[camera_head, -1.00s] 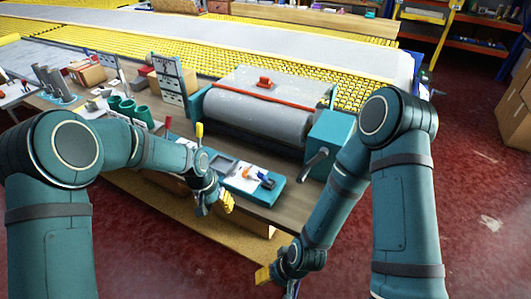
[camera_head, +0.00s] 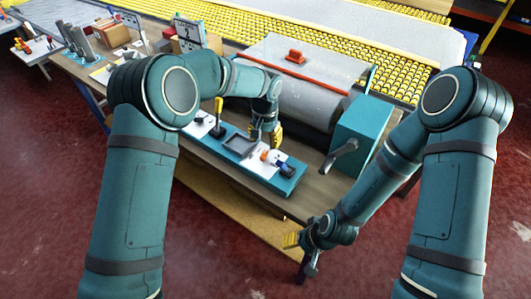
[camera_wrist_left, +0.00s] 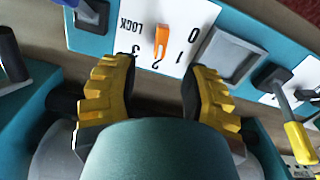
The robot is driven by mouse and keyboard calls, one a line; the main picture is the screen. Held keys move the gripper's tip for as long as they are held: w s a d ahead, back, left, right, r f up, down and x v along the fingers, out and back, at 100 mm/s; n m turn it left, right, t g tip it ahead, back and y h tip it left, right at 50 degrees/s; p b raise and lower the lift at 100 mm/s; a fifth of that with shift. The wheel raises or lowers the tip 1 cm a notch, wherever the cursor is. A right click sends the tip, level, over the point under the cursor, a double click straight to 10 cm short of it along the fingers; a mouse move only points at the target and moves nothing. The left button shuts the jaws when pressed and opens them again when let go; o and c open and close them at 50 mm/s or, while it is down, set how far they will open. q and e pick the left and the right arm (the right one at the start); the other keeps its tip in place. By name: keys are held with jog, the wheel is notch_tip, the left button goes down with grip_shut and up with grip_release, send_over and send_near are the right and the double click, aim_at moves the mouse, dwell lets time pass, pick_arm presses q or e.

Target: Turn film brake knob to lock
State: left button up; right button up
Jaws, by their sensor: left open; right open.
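The film brake knob is a small orange pointer (camera_wrist_left: 161,42) on a white dial plate (camera_wrist_left: 172,18) in the left wrist view. The dial reads LOCK, 3, 2, 1, 0, and the pointer's narrow end lies near 2. In the head view the orange knob (camera_head: 265,155) is small on the teal control panel (camera_head: 287,184). My left gripper (camera_head: 264,138) is open above the panel's far side, close to the knob. In the wrist view its yellow fingers (camera_wrist_left: 153,92) are apart and empty, with the dial beyond them. My right gripper (camera_head: 300,243) is open, low in front of the bench.
A yellow-tipped lever (camera_head: 218,112) stands on the panel left of the dial, and it shows in the wrist view (camera_wrist_left: 298,135). A grey square recess (camera_wrist_left: 229,54) lies beside the dial. A large film roll (camera_head: 308,105) and a teal box with a crank (camera_head: 362,132) stand behind.

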aim_at(265, 152)
pick_arm(q)
notch_tip(265, 152, down, 6)
jog(key=shift+f+b, duration=0.15)
jog(key=shift+b, duration=0.2)
grip_shut()
